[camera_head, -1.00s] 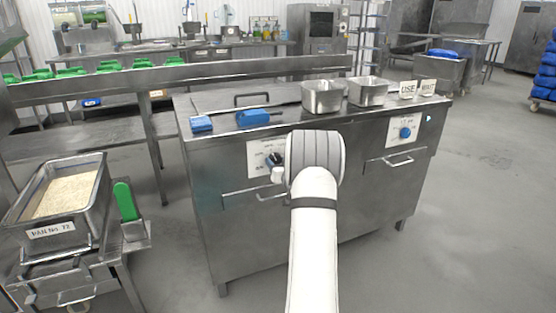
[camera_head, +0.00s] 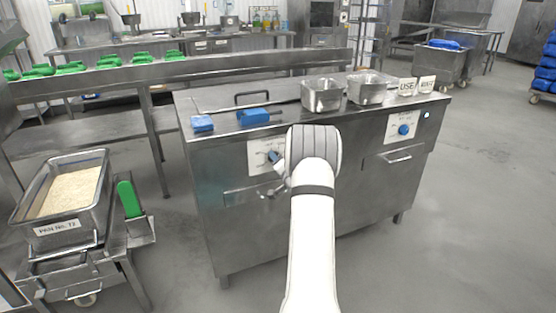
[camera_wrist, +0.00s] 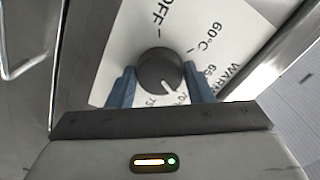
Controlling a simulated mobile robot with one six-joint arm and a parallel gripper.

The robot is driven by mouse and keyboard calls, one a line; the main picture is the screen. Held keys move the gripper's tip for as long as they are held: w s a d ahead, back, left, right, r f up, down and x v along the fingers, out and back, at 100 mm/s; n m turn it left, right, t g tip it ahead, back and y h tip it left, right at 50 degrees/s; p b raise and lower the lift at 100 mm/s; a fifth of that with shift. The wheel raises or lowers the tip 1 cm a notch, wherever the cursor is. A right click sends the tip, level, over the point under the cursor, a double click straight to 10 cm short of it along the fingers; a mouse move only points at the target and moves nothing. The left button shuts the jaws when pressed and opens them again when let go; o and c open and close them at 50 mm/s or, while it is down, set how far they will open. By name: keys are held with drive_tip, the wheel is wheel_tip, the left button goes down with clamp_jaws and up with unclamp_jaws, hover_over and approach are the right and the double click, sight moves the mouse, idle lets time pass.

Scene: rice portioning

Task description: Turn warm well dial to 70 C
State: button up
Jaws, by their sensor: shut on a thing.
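The warm well dial (camera_wrist: 158,68) is a dark round knob on a white label plate (camera_wrist: 118,62) in the wrist view. The plate is marked OFF, 60°C, 65, 70 and 75, partly hidden by my gripper. The dial's white pointer line points down and slightly right, close to the 70 mark. My gripper (camera_wrist: 160,84) has its two blue fingers on either side of the dial and is shut on it. In the head view my gripper (camera_head: 276,160) is at the left label plate (camera_head: 257,158) on the counter front, partly hidden by my arm.
A second plate with a blue knob (camera_head: 403,130) is on the right of the steel counter. Door handles (camera_head: 398,157) stick out below. Two steel pans (camera_head: 322,98) and blue items (camera_head: 253,117) stand on top. A rice pan (camera_head: 102,208) is at left.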

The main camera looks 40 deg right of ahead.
drive_tip(key=shift+m, duration=0.4)
drive_tip(key=o, duration=1)
drive_tip(key=p+v, duration=0.1)
drive_tip(key=v, duration=0.6)
drive_tip(key=shift+s, duration=0.4)
